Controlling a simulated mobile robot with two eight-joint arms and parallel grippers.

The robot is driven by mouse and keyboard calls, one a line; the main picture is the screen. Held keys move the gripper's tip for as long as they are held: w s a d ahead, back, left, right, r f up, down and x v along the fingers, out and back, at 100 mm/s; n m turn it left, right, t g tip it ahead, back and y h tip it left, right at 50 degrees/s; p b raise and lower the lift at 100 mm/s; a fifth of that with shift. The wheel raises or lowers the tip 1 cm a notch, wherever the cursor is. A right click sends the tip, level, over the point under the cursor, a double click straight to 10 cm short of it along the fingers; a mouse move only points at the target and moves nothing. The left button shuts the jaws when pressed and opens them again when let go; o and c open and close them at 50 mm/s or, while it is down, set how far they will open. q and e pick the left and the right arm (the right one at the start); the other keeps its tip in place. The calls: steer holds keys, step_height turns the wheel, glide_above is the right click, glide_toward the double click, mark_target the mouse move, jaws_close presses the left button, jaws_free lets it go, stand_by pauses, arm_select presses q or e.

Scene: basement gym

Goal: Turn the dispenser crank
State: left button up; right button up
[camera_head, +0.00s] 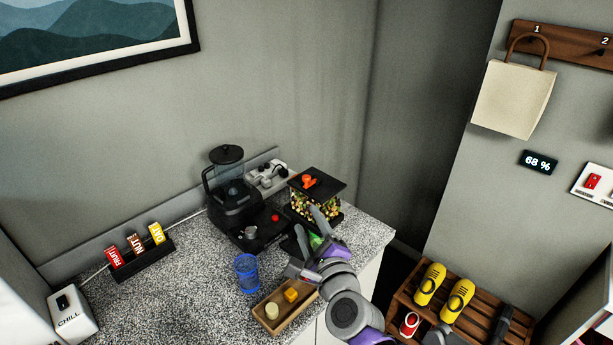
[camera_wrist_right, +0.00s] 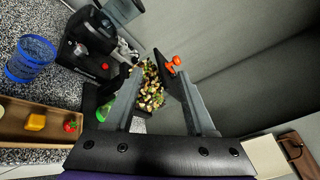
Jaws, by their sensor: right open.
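The dispenser (camera_head: 318,205) is a clear box of mixed pieces with a black lid, at the back right of the speckled counter. Its orange crank (camera_head: 310,181) sits on top of the lid. In the right wrist view the crank (camera_wrist_right: 173,64) shows beyond the fingers, near the right fingertip. My right gripper (camera_head: 308,222) is open and empty, in front of the dispenser and below the crank, apart from it. Its fingers (camera_wrist_right: 150,68) hide part of the dispenser's front in both views. My left gripper is not in view.
A black blender (camera_head: 235,200) stands left of the dispenser. A blue cup (camera_head: 246,272) and a wooden tray (camera_head: 272,325) with yellow items are nearer. A green object (camera_head: 315,241) shows beside my gripper. A wooden crate (camera_head: 480,285) with yellow dumbbell-like items is at right.

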mark_target(307, 180)
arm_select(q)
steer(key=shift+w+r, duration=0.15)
arm_select(e)
steer(key=w+m+h, duration=0.1)
steer(key=w+m, duration=0.3)
steer(key=w, duration=0.1)
steer(key=w+m+t+h+p, duration=0.1)
steer(key=w+m+h, duration=0.1)
steer(key=w+m, duration=0.3)
steer(key=w+r+m+h, duration=0.1)
steer(key=w+m, duration=0.3)
steer(key=w, duration=0.1)
steer(key=shift+a+r+m+t+h, duration=0.1)
steer(key=shift+a+m+t+h, duration=0.1)
steer(key=shift+m+t+h, duration=0.1)
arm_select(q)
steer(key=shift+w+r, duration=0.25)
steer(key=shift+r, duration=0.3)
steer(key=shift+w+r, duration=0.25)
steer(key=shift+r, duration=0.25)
arm_select(e)
steer(key=shift+s, duration=0.1)
jaws_close()
